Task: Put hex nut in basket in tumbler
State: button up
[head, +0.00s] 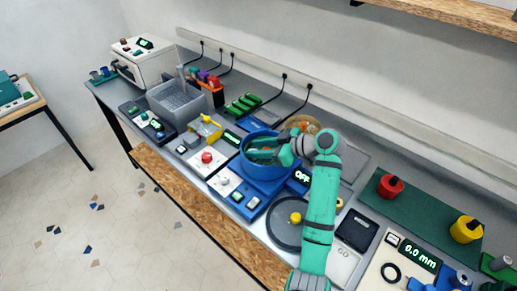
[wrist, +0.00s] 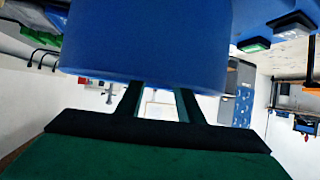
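The tumbler looks to be the round blue drum (head: 262,172), standing on a blue base in the middle of the bench. It also fills the top of the upside-down wrist view (wrist: 150,40). My gripper (head: 262,148) is at the drum's top, over its opening in the head view. In the wrist view my gripper (wrist: 160,90) has two dark fingers apart, with only blue drum and pale background between them. The tan round rim (head: 302,121) behind my wrist may be the basket; the arm partly hides it. I cannot make out a hex nut.
A grey bin (head: 174,104), an orange holder (head: 213,92) and a green rack (head: 242,104) stand left and behind. An OFF display (head: 301,177) is right of the drum. Red (head: 390,186) and yellow (head: 466,229) weights stand right.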

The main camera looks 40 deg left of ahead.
jog(key=shift+s+f, duration=0.25)
jog(key=shift+f, duration=0.55)
jog(key=shift+r, duration=0.3)
jog(key=v, duration=0.8)
jog(key=r+v, duration=0.1)
jog(key=v, duration=0.3)
jog(key=shift+w+r, duration=0.2)
jog(key=shift+w, duration=0.1)
jog(key=shift+w, duration=0.1)
